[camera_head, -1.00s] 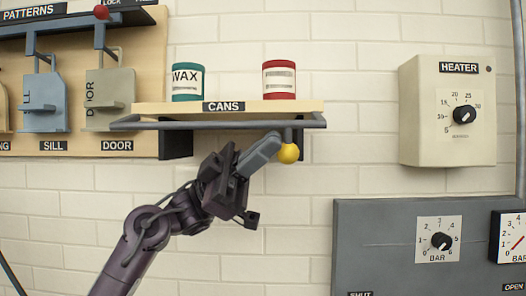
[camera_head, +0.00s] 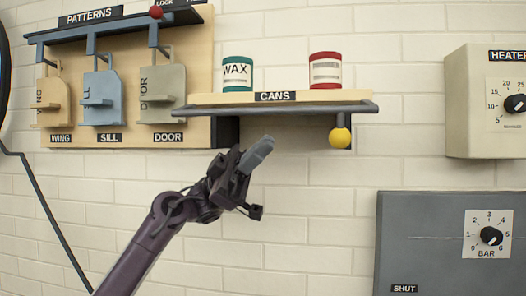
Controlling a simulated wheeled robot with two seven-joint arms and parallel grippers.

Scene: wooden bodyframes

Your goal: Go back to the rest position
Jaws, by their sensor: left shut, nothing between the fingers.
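My left gripper (camera_head: 258,154) is in the middle of the head view, below the cans shelf (camera_head: 200,112). Its fingers are shut with nothing between them, pointing up and to the right. It is apart from the yellow ball knob (camera_head: 340,138) that hangs under the right end of the shelf's grey rail. A green WAX can (camera_head: 237,76) and a red can (camera_head: 325,72) stand upright on the shelf. My right gripper is not in view.
A wooden board with wing (camera_head: 50,100), sill (camera_head: 102,98) and door (camera_head: 162,96) patterns hangs at left. A heater box (camera_head: 470,110) and a grey panel with a bar dial (camera_head: 420,250) are at right. Bare brick wall shows below the shelf.

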